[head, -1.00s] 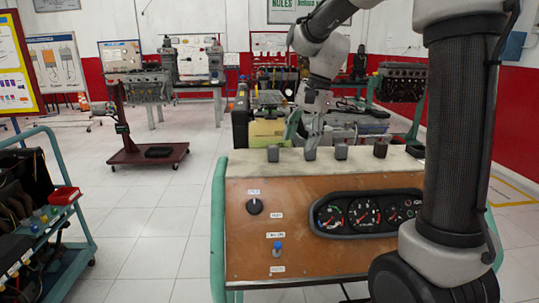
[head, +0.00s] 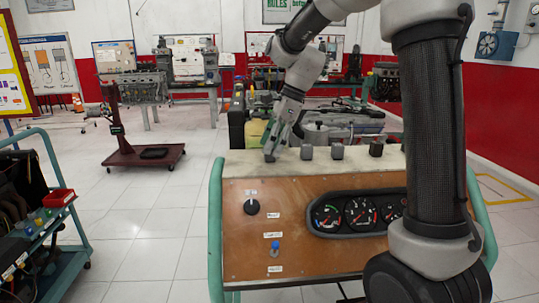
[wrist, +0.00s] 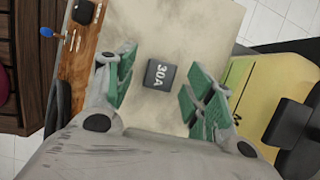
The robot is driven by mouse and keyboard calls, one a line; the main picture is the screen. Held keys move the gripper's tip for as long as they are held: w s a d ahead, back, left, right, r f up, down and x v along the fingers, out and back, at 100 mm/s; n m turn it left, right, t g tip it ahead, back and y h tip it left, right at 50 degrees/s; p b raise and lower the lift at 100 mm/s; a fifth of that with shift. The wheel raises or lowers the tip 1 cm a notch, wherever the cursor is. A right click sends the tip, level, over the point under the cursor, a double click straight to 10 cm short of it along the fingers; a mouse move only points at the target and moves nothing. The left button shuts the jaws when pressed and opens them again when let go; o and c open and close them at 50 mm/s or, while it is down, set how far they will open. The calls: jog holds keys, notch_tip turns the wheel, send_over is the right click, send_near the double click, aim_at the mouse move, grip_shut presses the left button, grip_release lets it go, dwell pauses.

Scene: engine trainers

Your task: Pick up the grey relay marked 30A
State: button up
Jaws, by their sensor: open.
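The grey relay marked 30A (wrist: 160,74) stands on the pale top ledge of the trainer console, its marking facing up in the wrist view. My gripper (wrist: 161,86) is open, with one green-padded finger on each side of the relay and a gap on both sides. In the head view my gripper (head: 270,154) is down at the left part of the ledge and hides this relay.
The console's brown panel (head: 240,240) carries a black knob (head: 251,206), a blue-tipped switch (head: 275,247) and gauges (head: 360,212). A yellow box (wrist: 250,110) lies beyond the ledge. A cart with a red bin (head: 59,198) stands at the left.

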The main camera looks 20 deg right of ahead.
jog(key=shift+a+f, duration=0.1)
jog(key=shift+f, duration=0.15)
jog(key=c, duration=1.1)
jog(key=shift+o, duration=0.2)
jog(key=shift+r, duration=0.1)
